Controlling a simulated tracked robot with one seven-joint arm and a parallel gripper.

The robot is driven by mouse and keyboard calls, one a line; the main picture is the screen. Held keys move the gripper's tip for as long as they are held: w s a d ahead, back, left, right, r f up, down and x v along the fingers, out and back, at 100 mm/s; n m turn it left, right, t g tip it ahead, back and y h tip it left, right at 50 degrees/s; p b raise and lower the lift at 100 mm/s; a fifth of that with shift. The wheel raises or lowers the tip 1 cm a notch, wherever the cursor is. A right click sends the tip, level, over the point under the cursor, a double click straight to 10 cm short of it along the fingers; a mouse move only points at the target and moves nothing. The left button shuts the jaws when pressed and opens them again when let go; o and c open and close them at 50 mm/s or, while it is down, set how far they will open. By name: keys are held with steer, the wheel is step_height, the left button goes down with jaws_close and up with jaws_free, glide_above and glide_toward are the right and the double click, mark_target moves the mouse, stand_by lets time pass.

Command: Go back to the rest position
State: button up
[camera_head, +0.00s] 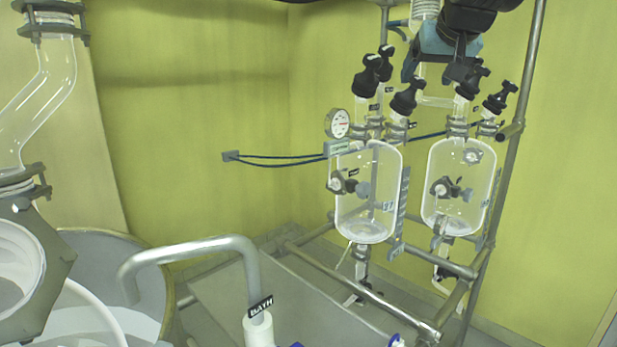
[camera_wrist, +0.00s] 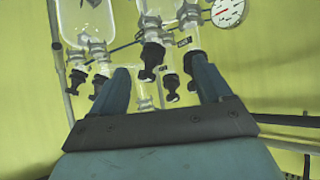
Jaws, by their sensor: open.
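My gripper (camera_head: 434,72) is at the upper right in the head view, above the black-capped necks of two glass reactors. Its fingers point downward there. In the wrist view the two fingers (camera_wrist: 160,66) are spread apart, and nothing is visibly gripped. A black valve cap (camera_wrist: 151,56) appears between them in that picture; I cannot tell how far it is from the fingers. The left glass reactor (camera_head: 366,220) and the right glass reactor (camera_head: 455,205) hang upright in a metal frame.
A pressure gauge (camera_head: 338,123) sits beside the left reactor. A metal post (camera_head: 508,135) rises just right of my gripper. A bent pipe (camera_head: 190,248) labelled BATH and large glassware (camera_head: 40,95) stand on the left. Dark cables (camera_head: 275,161) run to the yellow-green wall.

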steer(key=s+f+g, duration=0.5)
steer(key=s+f, duration=1.5)
steer(key=f, duration=0.4)
steer(key=shift+d+f, duration=0.25)
steer(key=shift+f, duration=0.05)
